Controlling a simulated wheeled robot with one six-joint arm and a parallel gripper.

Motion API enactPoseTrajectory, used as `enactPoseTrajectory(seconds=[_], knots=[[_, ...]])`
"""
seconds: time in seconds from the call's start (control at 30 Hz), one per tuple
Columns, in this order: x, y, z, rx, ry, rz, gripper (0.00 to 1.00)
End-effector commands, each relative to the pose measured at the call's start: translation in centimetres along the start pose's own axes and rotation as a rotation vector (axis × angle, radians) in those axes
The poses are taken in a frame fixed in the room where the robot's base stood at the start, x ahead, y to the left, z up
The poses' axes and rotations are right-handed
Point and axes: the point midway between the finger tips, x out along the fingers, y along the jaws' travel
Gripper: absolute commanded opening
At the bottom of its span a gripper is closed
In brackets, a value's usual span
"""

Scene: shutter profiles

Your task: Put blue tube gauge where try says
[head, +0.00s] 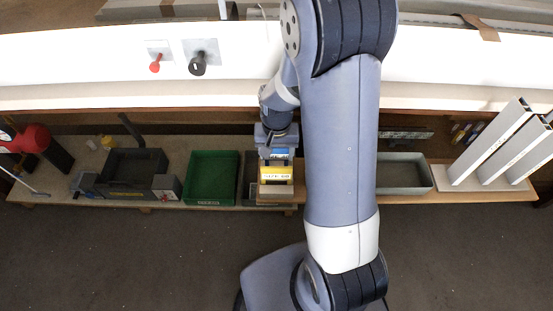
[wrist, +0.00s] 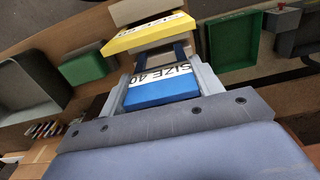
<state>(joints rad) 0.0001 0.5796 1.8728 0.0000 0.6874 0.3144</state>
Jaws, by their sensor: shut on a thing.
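The blue tube gauge (wrist: 160,88) is a blue block with a white label reading "SIZE 40". It sits between the two fingers of my gripper (wrist: 162,76), which is shut on it. In the head view the blue gauge (head: 278,154) shows as a small blue patch under my gripper (head: 277,147). A yellow labelled block (head: 276,173) is just in front of it and also shows beyond the fingertips in the wrist view (wrist: 150,34). I cannot tell whether the two touch. No readable "try" label shows.
A green tray (head: 190,194) and a black tray (head: 107,181) stand left of my gripper. A grey tray (head: 428,181) and several pale upright profiles (head: 490,141) stand to the right. A white ledge (head: 110,72) with red and black knobs runs behind.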

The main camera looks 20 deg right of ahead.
Motion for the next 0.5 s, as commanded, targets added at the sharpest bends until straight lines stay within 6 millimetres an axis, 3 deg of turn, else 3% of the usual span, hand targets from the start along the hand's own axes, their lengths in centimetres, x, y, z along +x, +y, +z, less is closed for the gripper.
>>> enactPoseTrajectory(seconds=[0.2, 0.5], knots=[[3.0, 0.0, 0.1, 0.000, -0.002, 0.001, 0.39], [3.2, 0.0, 0.0, 0.000, -0.001, 0.000, 0.39]])
